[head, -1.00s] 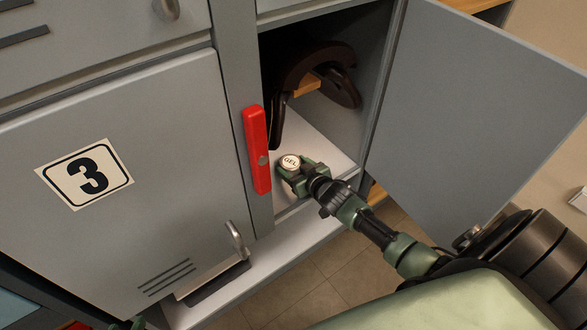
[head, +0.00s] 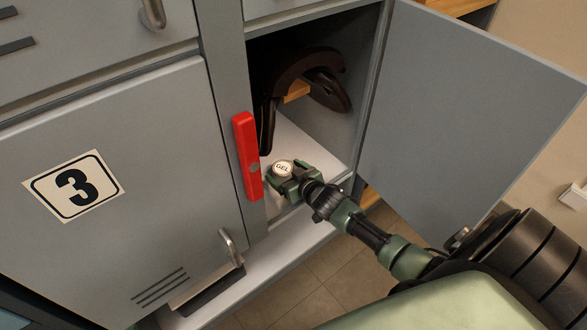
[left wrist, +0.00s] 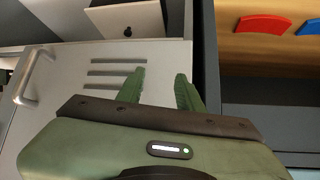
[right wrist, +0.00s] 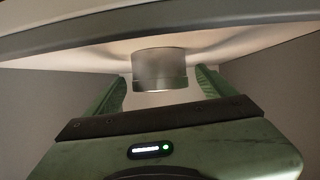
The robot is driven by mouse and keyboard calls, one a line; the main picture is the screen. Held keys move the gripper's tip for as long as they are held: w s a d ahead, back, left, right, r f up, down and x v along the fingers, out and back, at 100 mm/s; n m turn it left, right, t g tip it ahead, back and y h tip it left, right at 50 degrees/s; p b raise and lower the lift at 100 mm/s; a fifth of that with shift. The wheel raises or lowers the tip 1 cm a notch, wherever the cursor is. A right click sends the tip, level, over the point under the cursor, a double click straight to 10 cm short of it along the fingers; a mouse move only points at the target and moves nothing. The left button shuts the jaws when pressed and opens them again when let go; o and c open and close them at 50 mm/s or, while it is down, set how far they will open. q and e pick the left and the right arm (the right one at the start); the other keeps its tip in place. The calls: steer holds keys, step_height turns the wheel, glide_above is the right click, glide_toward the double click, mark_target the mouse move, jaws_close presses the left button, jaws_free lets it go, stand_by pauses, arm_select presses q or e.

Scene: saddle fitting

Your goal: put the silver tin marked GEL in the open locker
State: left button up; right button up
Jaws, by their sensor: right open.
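The silver tin marked GEL (head: 283,168) is inside the open locker (head: 305,145), near the front of its floor. It also shows in the right wrist view (right wrist: 158,70), between the fingertips with a gap on each side. My right gripper (head: 287,179) is open around the tin. In the right wrist view the tin appears to rest on the pale locker floor. My left gripper (left wrist: 158,88) is open and empty in front of a grey locker door with vent slots.
A dark brown arched piece (head: 300,75) with a wooden part stands deeper in the locker. The locker door (head: 460,120) is swung open to the right. A red bar (head: 246,155) is on the left post. The locker marked 3 (head: 150,200) is shut.

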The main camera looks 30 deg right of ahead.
mark_target(287, 173)
steer(key=p+v, duration=0.2)
steer(key=v, duration=0.3)
steer(key=shift+s+r, duration=0.15)
steer(key=shift+p+v, duration=0.35)
steer(key=shift+v, duration=0.5)
steer(key=p+v, duration=0.1)
steer(key=v, duration=0.3)
arm_select(q)
steer(key=s+a+f+g+y, duration=0.1)
steer(key=s+a+f+g, duration=0.1)
steer(key=s+g, duration=0.3)
steer(key=s+a, duration=0.1)
steer(key=s, duration=0.3)
steer(key=shift+s, duration=0.2)
arm_select(e)
steer(key=s+a+r+g, duration=0.1)
steer(key=s+a+g, duration=0.2)
steer(key=s, duration=0.5)
steer(key=s+a+r+n+g, duration=0.1)
steer(key=s+a+g, duration=0.2)
steer(key=s+a, duration=0.3)
steer(key=s+a+r+g, duration=0.1)
steer(key=s+a+g, duration=0.3)
steer(key=s, duration=0.5)
steer(key=shift+s+a+y, duration=0.3)
steer(key=shift+a, duration=0.25)
arm_select(q)
steer(key=shift+r, duration=0.1)
